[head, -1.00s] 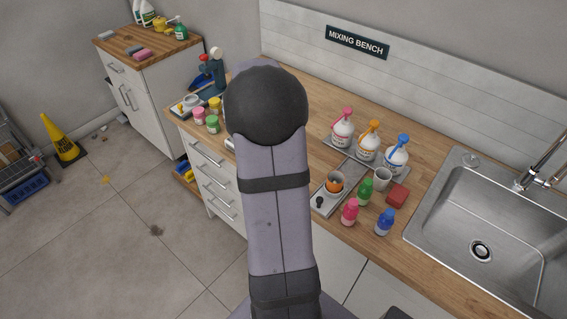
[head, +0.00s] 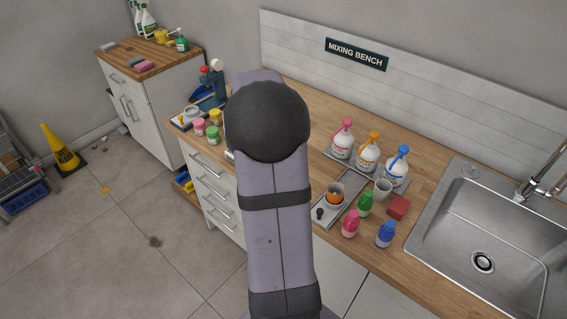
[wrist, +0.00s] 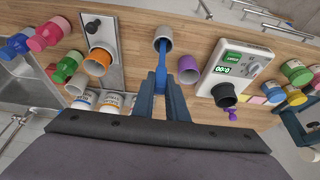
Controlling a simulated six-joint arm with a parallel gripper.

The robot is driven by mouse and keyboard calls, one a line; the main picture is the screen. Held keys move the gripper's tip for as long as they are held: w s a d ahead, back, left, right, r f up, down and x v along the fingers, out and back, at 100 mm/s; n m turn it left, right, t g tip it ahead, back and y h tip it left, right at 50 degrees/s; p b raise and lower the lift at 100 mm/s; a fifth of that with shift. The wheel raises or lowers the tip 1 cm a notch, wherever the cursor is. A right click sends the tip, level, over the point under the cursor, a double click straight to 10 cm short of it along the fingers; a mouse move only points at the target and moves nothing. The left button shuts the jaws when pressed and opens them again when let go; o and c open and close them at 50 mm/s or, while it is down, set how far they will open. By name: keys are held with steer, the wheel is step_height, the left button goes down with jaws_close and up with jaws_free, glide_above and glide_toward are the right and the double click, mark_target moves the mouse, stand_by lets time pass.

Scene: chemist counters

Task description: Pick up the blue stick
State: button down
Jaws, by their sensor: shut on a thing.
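In the wrist view, the blue stick (wrist: 162,61) is between the fingertips of my gripper (wrist: 160,84). My gripper is shut on it. The stick's far end reaches to the mouth of a grey cup (wrist: 162,39); I cannot tell whether it is still inside the cup. In the head view, my own arm hides the gripper, the stick and that cup.
In the wrist view, a purple-filled cup (wrist: 188,70) stands close beside the stick, and a white device with a green display (wrist: 238,66) is to the right. An orange-filled cup (wrist: 98,62) is left. A sink (head: 484,250) lies at the right.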

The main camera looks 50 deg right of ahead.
step_height(320, 180, up, 8)
steer(key=shift+r+b, duration=0.25)
steer(key=shift+b, duration=0.7)
steer(key=shift+s+d+r+p, duration=0.25)
steer(key=shift+s+r+p, duration=0.05)
steer(key=shift+r+p, duration=0.05)
steer(key=s+d+r+g+p, duration=0.1)
steer(key=s+d+p, duration=0.2)
steer(key=s, duration=0.3)
steer(key=s+d+r+y+p, duration=0.1)
steer(key=s+d+p, duration=0.3)
steer(key=s+p, duration=0.1)
steer(key=shift+s+d+g, duration=0.15)
steer(key=shift+s+g, duration=0.2)
steer(key=shift+g, duration=0.05)
steer(key=shift+f, duration=0.15)
